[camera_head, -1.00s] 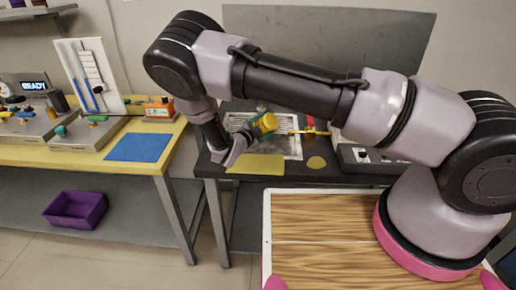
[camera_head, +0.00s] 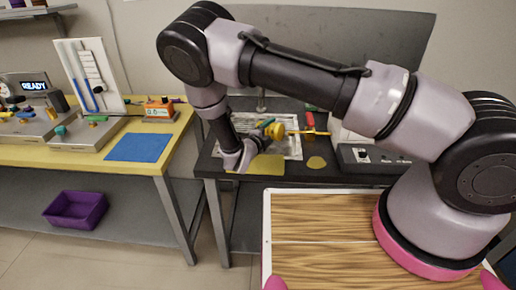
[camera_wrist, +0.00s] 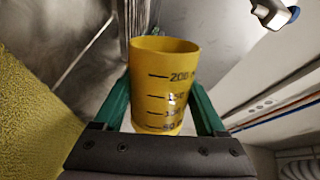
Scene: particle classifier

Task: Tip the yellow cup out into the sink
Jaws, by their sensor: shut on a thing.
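My gripper (camera_head: 262,133) is shut on the yellow cup (camera_wrist: 165,85), with one green finger on each side of it. In the wrist view the cup shows black volume marks, and its inside is mostly hidden. In the head view the cup (camera_head: 276,131) is small and partly hidden by the gripper. It looks tilted over the metal sink (camera_head: 291,150), but I cannot tell its exact angle or whether anything is in it. A metal sink surface (camera_wrist: 75,40) also shows behind the cup in the wrist view.
A yellow mat (camera_head: 257,165) lies in front of the sink. A yellow rod and a red piece (camera_head: 310,121) are to the right, near a dark control box (camera_head: 372,158). A tap (camera_head: 261,101) stands behind. The yellow bench at left holds a blue mat (camera_head: 138,147).

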